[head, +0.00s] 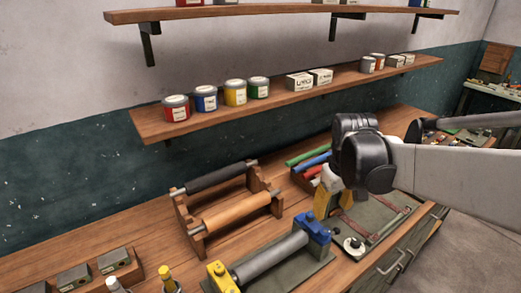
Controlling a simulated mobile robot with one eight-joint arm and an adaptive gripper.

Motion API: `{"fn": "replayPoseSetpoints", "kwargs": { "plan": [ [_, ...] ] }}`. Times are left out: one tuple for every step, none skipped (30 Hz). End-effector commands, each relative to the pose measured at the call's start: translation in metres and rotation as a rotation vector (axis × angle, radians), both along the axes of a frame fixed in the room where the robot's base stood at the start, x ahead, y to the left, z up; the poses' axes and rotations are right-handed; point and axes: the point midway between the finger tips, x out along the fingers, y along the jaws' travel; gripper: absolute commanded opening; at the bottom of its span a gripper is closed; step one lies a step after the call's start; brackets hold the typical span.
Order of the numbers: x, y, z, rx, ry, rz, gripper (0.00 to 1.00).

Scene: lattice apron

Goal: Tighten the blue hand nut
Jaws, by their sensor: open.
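A blue fitting (318,235) sits at the far right end of a grey roller (270,258) on a green-grey base plate on the bench. The blue hand nut seems to be part of it, but its exact shape is too small to tell. A yellow fitting (222,277) holds the roller's near left end. My arm reaches in from the right, and its black joint hangs above the bench.
A wooden rack (190,222) with a black and an orange roller stands behind. Coloured tubes (308,158) lie at the back. A tray (385,232) with tools lies to the right. Shelves (285,92) with cans and boxes hang on the wall. Small blocks and bottles stand front left.

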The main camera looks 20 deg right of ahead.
Motion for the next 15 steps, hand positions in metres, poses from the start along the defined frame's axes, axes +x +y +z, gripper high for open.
{"fn": "replayPoseSetpoints", "kwargs": {
  "plan": [
    [0.008,-0.003,0.006,0.005,0.045,0.091,0.52],
    [0.010,-0.004,0.004,0.010,0.070,0.147,0.52],
    [0.013,-0.006,0.002,0.017,0.099,0.215,0.52],
    [0.015,-0.007,0.001,0.022,0.116,0.259,0.52],
    [0.016,-0.007,-0.001,0.027,0.132,0.298,0.52],
    [0.017,-0.008,-0.003,0.033,0.148,0.339,0.52],
    [0.018,-0.008,-0.005,0.037,0.157,0.363,0.52],
    [0.018,-0.009,-0.007,0.039,0.163,0.380,0.52],
    [0.019,-0.009,-0.010,0.041,0.167,0.395,0.52],
    [0.019,-0.009,-0.014,0.042,0.170,0.401,0.52],
    [0.019,-0.009,-0.017,0.043,0.170,0.404,0.52],
    [0.019,-0.009,-0.023,0.043,0.170,0.404,0.52],
    [0.018,-0.008,-0.029,0.043,0.170,0.403,0.52],
    [0.018,-0.008,-0.034,0.043,0.170,0.403,0.52],
    [0.018,-0.008,-0.043,0.042,0.170,0.403,0.52]
  ]
}}
